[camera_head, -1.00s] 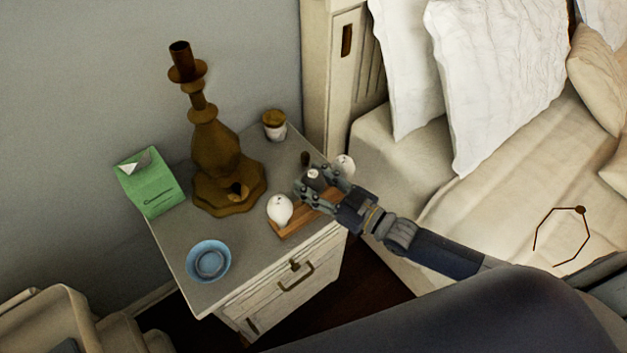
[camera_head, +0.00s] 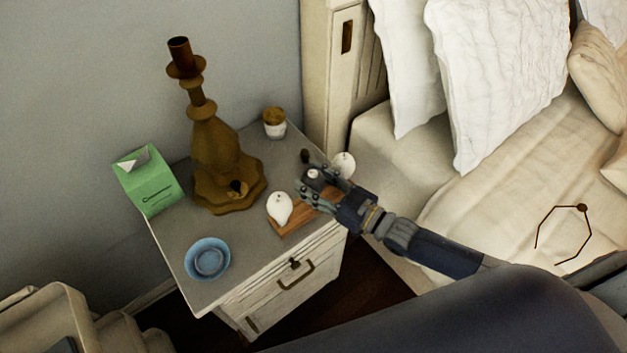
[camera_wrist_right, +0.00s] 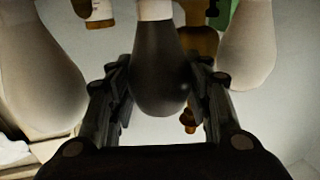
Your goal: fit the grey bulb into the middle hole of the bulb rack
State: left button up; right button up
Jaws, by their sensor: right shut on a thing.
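The wooden bulb rack (camera_head: 289,226) lies on the nightstand near its right edge. White bulbs stand at its near-left end (camera_head: 280,207) and far-right end (camera_head: 344,163). My right gripper (camera_head: 312,182) is over the middle of the rack. In the right wrist view its fingers (camera_wrist_right: 160,90) are shut on the dark grey bulb (camera_wrist_right: 160,65), with the white bulbs on either side. The fingers hide the middle hole and most of the grey bulb in the head view, so I cannot tell how deep the bulb sits. My left gripper is not in view.
A brown candlestick-like lamp base (camera_head: 216,150) stands behind the rack. A green carton (camera_head: 150,182), a blue bowl (camera_head: 207,259) and a small jar (camera_head: 274,124) are also on the nightstand (camera_head: 225,290). The bed (camera_head: 480,205) is at right.

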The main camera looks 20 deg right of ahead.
jog(key=shift+f, duration=0.25)
jog(key=o, duration=1.1)
jog(key=v, duration=1.2)
jog(key=d+f+m+g+h, duration=0.1)
jog(key=d+f+h, duration=0.2)
jog(key=f, duration=0.5)
jog(key=d+f+m+g+h, duration=0.1)
jog(key=d+f+h, duration=0.15)
jog(key=f, duration=0.45)
jog(key=s+d+f+m+g+h, duration=0.15)
jog(key=s+f, duration=0.25)
jog(key=f, duration=0.4)
jog(key=s+d+f+g+h, duration=0.2)
jog(key=s+f, duration=0.3)
jog(key=f, duration=0.4)
jog(key=s+a+f+g, duration=0.2)
jog(key=s+f, duration=0.2)
jog(key=s, duration=0.4)
jog(key=s+a+f+g+h, duration=0.1)
jog(key=s+a+f+g, duration=0.2)
jog(key=s+f, duration=0.2)
jog(key=s+a+f+m+g, duration=0.1)
jog(key=s+f, duration=0.4)
jog(key=s, duration=0.6)
jog(key=shift+s+a+g, duration=0.15)
jog(key=shift+a+g, duration=0.55)
jog(key=shift+g, duration=0.45)
